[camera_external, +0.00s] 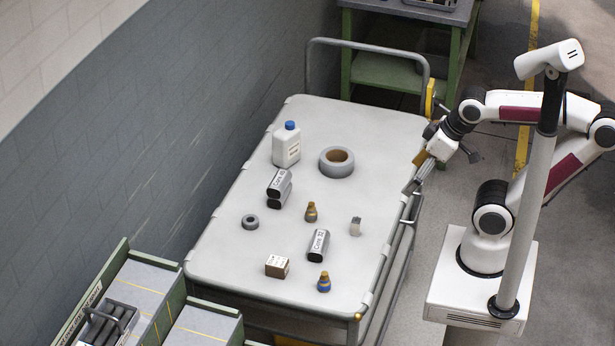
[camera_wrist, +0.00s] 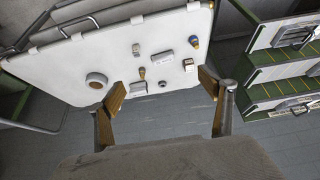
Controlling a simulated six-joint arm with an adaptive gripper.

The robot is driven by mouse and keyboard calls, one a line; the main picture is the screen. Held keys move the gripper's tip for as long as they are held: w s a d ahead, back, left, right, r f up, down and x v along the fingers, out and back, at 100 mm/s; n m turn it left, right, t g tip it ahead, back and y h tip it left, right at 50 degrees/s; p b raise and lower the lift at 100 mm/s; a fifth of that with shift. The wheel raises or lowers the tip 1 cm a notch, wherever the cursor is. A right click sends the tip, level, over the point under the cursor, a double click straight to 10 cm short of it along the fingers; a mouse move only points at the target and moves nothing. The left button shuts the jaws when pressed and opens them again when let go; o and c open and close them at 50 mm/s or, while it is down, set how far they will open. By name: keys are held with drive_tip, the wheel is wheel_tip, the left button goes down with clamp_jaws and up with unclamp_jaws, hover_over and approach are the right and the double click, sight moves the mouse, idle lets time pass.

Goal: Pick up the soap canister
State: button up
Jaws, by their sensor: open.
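The soap canister, taken to be the white jug with a blue cap (camera_external: 286,148), stands upright on the cart's top toward the wall side, left of the tape roll. I cannot make it out in the wrist view, where the left finger may cover it. My gripper (camera_external: 416,172) is at the cart's right edge, well apart from the canister, with the tape roll between them. In the wrist view my gripper (camera_wrist: 162,83) has its two fingers spread wide, with nothing held between them.
The grey tape roll (camera_external: 337,162) lies right of the canister. Several small items lie toward the cart's near end. The cart's push handle (camera_external: 368,45) rises at the far end. The wall (camera_external: 180,130) runs along the left.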

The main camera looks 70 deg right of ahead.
drive_tip(key=shift+w, duration=0.15)
drive_tip(key=w+d+r+m+t+h, duration=0.15)
drive_tip(key=w+d, duration=0.25)
drive_tip(key=w, duration=0.6)
drive_tip(key=w+d+f+t, duration=0.1)
drive_tip(key=w+d+t, duration=0.15)
drive_tip(key=w, duration=0.75)
drive_tip(key=m+t+h, duration=0.2)
drive_tip(key=t+h, duration=0.2)
drive_tip(key=t, duration=0.2)
hover_over(294, 137)
drive_tip(key=s+a, duration=0.2)
drive_tip(key=a, duration=0.4)
wheel_tip(294, 137, down, 16)
drive_tip(key=shift+m+t+h, duration=0.25)
drive_tip(key=shift+t+h, duration=0.1)
drive_tip(key=shift+t, duration=0.35)
drive_tip(key=d+f, duration=0.1)
drive_tip(key=f, duration=0.1)
drive_tip(key=s+d+f, duration=0.1)
drive_tip(key=d+f, duration=0.1)
drive_tip(key=s+d+f, duration=0.1)
drive_tip(key=f, duration=0.1)
drive_tip(key=shift+s+d+f, duration=0.15)
drive_tip(key=shift+d+f, duration=0.05)
drive_tip(key=shift+f, duration=0.15)
drive_tip(key=shift+x, duration=1.35)
